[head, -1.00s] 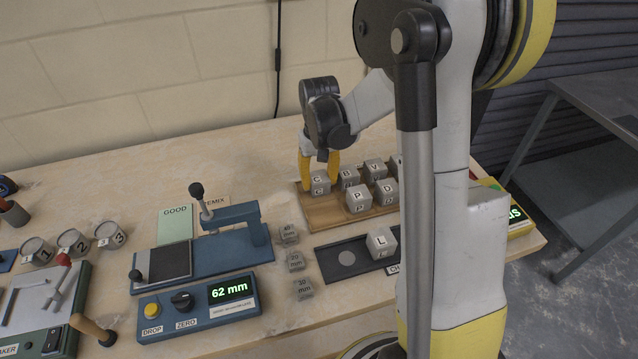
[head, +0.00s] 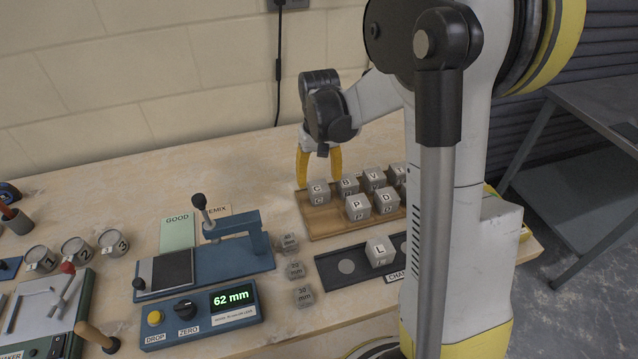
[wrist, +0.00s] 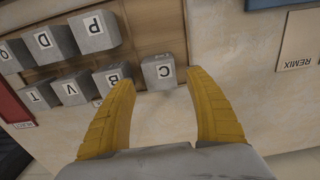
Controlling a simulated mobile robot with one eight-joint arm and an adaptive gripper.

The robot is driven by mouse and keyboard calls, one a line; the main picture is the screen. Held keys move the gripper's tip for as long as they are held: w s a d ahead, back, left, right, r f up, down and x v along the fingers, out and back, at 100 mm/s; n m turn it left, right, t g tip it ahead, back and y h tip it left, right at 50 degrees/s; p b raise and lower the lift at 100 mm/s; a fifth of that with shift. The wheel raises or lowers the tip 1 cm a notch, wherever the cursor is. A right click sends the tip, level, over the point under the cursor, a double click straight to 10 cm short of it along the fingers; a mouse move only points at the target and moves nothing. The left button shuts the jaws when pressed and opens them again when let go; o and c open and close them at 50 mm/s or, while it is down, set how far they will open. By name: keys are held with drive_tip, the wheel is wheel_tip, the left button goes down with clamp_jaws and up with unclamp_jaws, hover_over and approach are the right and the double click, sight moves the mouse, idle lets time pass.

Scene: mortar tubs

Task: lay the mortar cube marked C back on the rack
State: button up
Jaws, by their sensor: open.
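The mortar cube marked C (head: 319,192) sits on the wooden rack (head: 335,224), at the left end of its back row. In the wrist view my gripper (wrist: 161,78) is empty, and cube C looks clear of both fingers.
Cubes B (head: 348,187), V (head: 374,179), P (head: 358,207) and D (head: 386,201) stand on the rack beside C. In front, cube L (head: 380,251) sits on a dark tray (head: 335,262). A blue device (head: 200,318) reads 62 mm.

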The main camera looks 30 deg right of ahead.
sight(319, 186)
wheel_tip(319, 186, up, 8)
drive_tip(key=p, duration=0.2)
drive_tip(key=s+a+r+n+t, duration=0.1)
drive_tip(key=s+a+r+t, duration=0.2)
drive_tip(key=s, duration=0.5)
drive_tip(key=s+a+r+n+t, duration=0.1)
drive_tip(key=s+a+r+t, duration=0.3)
drive_tip(key=s+a, duration=0.3)
drive_tip(key=shift+s+a+r, duration=0.35)
drive_tip(key=shift+s, duration=0.55)
